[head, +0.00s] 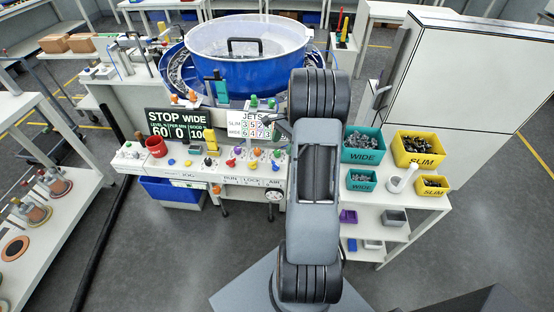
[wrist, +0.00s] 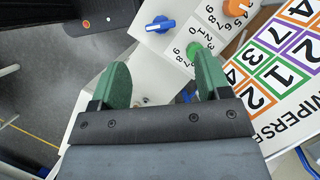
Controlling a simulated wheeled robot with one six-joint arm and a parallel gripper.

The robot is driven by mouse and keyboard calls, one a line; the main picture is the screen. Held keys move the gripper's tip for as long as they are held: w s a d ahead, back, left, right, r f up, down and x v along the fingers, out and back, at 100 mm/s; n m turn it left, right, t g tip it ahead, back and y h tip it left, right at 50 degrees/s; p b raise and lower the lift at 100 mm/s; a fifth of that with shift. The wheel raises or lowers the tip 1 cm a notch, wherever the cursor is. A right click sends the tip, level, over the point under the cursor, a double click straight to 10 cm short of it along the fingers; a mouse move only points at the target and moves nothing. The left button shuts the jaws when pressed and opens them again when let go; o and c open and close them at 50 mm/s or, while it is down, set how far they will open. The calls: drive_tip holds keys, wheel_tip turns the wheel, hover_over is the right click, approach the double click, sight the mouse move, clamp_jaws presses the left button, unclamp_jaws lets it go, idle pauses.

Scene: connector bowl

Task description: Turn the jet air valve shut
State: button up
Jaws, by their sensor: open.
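The console's front edge carries an AIR label (head: 275,183) beside my arm, with a dark round part (head: 273,196) just below it. A blue lever-like handle (wrist: 160,24) stands on the white panel in the wrist view, beyond my fingertips. I cannot tell for sure whether it is the jet air valve. My gripper (wrist: 160,65) is open, its two green fingers apart over the panel with nothing held between them. In the head view my arm covers part of the console's right end.
A green knob (wrist: 192,55) and an orange knob (wrist: 236,8) stand on number dials near the right finger. The blue bowl (head: 245,68) is behind the console. Teal (head: 362,156) and yellow (head: 419,160) bins stand on the right shelf.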

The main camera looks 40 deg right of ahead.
sight(275, 166)
drive_tip(key=p+x, duration=0.1)
drive_tip(key=x, duration=0.7)
drive_tip(key=shift+c, duration=0.5)
drive_tip(key=c, duration=0.8)
